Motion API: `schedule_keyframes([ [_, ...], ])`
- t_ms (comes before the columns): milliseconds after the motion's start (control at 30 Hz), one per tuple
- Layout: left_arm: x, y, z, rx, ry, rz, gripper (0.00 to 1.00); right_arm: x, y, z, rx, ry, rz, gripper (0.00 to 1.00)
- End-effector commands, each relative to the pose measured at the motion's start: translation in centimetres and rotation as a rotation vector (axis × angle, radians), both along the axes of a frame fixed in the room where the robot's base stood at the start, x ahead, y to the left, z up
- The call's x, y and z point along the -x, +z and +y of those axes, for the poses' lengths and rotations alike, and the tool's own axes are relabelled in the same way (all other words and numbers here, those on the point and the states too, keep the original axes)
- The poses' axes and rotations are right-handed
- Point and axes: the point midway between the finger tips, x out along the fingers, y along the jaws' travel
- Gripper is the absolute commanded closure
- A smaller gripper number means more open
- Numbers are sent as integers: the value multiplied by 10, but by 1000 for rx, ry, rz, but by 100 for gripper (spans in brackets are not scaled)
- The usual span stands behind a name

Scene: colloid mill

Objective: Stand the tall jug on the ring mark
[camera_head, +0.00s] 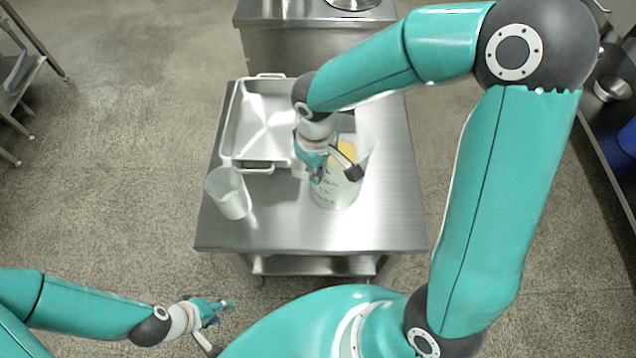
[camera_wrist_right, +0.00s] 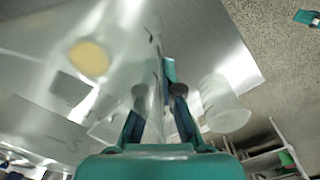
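The tall jug (camera_head: 333,193) is clear with dark graduation marks and stands on the front right of the steel table. It also fills the left of the right wrist view (camera_wrist_right: 120,45), looming close to the camera. A yellow disc (camera_head: 347,150) shows through or behind it. I cannot tell whether this belongs to the ring mark; no clear ring shows. My right gripper (camera_head: 336,174) is at the jug's upper part, with its fingers overlapping the wall. Whether they are closed on it is unclear. My left gripper (camera_head: 218,325) is open and empty, in front of the table.
A smaller clear beaker (camera_head: 231,193) stands at the table's front left, left of the jug. A metal tray (camera_head: 229,130) with handles covers the back left of the steel table (camera_head: 300,236). The front strip and right side of the table are bare.

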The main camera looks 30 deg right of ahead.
Motion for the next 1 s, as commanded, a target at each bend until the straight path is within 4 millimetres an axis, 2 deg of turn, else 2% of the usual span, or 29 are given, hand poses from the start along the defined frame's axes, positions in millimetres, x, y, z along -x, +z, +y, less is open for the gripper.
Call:
schedule_keyframes([
  [233,0,-3,0,0,0,0,60,0,-20,0,1,0,1,100],
  [500,0,-8,0,0,0,0,60,0,-54,0,0,0,1,100],
  [867,0,-11,0,0,0,0,60,-1,-57,1,-1,1,-2,100],
  [1000,0,-10,0,0,0,0,60,-1,-56,1,0,1,-1,76],
])
